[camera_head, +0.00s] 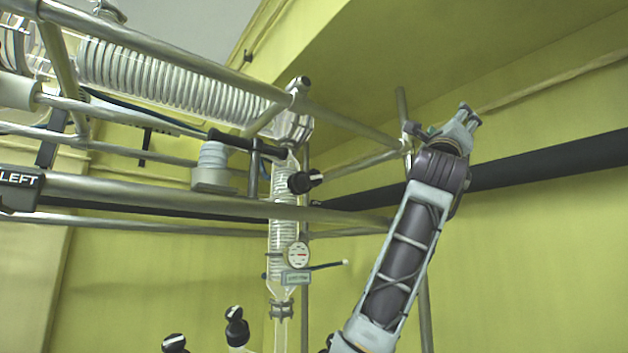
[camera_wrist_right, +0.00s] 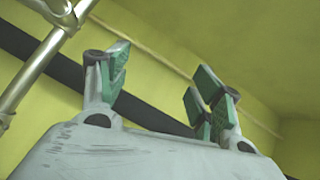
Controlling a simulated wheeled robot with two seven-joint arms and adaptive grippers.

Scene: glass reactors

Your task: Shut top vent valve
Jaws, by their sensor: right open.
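A glass column (camera_head: 284,220) with a coil inside hangs from the metal frame in the head view. A black knob (camera_head: 305,181) sticks out to the right near its top. I cannot tell for certain whether this knob is the top vent valve, or whether it is open or shut. My right gripper (camera_head: 455,130) is raised to the right of the column, well apart from the knob. In the right wrist view my right gripper (camera_wrist_right: 160,88) has its green-padded fingers spread, with nothing between them. My left gripper is out of view.
Metal rails (camera_head: 180,198) cross in front of the column, and a coiled glass condenser (camera_head: 170,75) lies above left. A gauge (camera_head: 298,254) sits lower on the column. Black caps (camera_head: 236,325) show at the bottom. A dark bar (camera_head: 550,160) runs along the wall.

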